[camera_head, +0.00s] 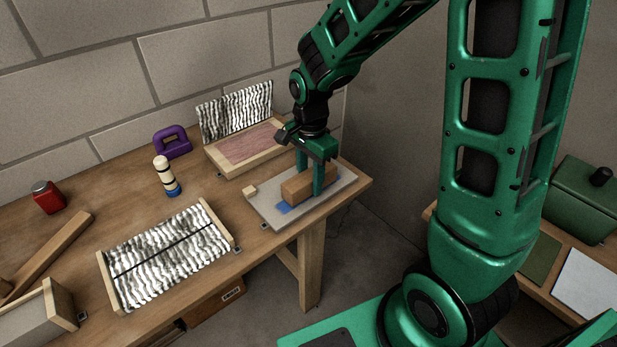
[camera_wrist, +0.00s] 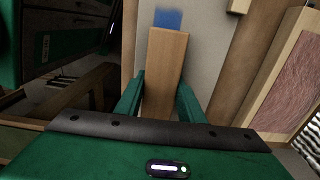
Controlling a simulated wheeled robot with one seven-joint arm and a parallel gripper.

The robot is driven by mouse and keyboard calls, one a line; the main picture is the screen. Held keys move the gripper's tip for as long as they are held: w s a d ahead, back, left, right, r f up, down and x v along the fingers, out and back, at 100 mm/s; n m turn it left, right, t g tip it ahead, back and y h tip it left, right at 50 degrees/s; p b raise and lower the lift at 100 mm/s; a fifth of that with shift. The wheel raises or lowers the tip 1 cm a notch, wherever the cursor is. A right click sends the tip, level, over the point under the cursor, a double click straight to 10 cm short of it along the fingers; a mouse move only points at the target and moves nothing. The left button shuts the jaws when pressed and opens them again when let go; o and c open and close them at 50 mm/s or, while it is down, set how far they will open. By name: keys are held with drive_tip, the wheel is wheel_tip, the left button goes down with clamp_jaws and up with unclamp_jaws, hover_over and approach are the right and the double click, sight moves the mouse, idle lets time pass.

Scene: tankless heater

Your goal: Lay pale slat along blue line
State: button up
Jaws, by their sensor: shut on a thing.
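The pale slat (camera_head: 297,189) is a light wooden bar over the grey board (camera_head: 265,207) at the right end of the bench. It also shows in the wrist view (camera_wrist: 165,75), with my gripper's fingers on both its long sides. My gripper (camera_head: 310,188) points down and is shut on the slat. Part of the blue line (camera_head: 284,208) shows past the slat's near end; in the wrist view the blue patch (camera_wrist: 167,18) lies beyond the slat's end, roughly in line with it. The slat hides the rest. I cannot tell whether the slat touches the board.
A small wooden block (camera_head: 250,191) sits at the board's left edge. A shallow tray with a pinkish panel (camera_head: 250,146) stands behind. A striped ridged panel (camera_head: 170,255), a banded peg (camera_head: 165,176), a purple ring (camera_head: 172,141) and a red jar (camera_head: 47,197) are to the left.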

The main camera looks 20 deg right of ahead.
sight(310, 174)
drive_tip(key=shift+f, duration=0.45)
idle(0.3)
drive_tip(key=o, duration=1.4)
drive_tip(key=shift+c, duration=0.2)
wheel_tip(310, 174, up, 11)
drive_tip(key=shift+f, duration=0.15)
